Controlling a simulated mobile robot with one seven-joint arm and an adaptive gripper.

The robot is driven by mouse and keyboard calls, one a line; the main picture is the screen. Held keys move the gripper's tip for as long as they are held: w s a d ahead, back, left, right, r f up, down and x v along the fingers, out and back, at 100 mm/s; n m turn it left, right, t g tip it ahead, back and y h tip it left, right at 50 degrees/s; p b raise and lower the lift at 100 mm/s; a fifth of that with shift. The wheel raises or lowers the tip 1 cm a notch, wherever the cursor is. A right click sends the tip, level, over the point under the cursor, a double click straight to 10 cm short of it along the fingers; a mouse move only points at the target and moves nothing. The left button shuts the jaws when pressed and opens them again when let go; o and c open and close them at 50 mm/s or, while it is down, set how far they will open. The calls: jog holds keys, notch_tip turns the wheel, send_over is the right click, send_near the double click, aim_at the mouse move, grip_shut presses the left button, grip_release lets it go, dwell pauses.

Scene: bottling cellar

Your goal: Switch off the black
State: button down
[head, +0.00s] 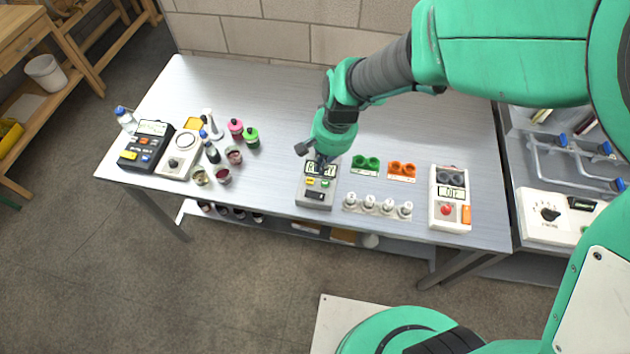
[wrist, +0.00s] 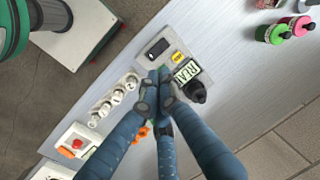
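A black device (head: 147,145) with a display and coloured buttons stands at the left of the table in the head view. A grey device (head: 316,198) stands at the front middle, with a lettered display, yellow and green buttons and a black rocker (wrist: 157,47). My gripper (head: 321,162) is over its back part; the wrist view shows the blue fingers (wrist: 157,80) drawn together at the tips, with nothing visible between them. They cover part of the grey device and its display. Whether they touch it I cannot tell. A black knob (wrist: 195,91) shows beside the display.
A white box (head: 449,212) with a red button and small display stands right. White capped vials in a rack (head: 377,207), green (head: 366,164) and orange (head: 402,169) pieces are between. Jars and bottles (head: 222,150) crowd the left; the back of the table is clear.

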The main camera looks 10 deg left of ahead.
aim_at(313, 194)
jog(key=shift+f, duration=0.1)
dwell(0.3)
jog(key=f+b, duration=0.1)
jog(key=f, duration=0.3)
jog(key=a+f+b, duration=0.1)
jog(key=f, duration=0.4)
jog(key=a+f+b, duration=0.1)
jog(key=f, duration=0.3)
jog(key=shift+a+f, duration=0.1)
jog(key=shift+f, duration=0.25)
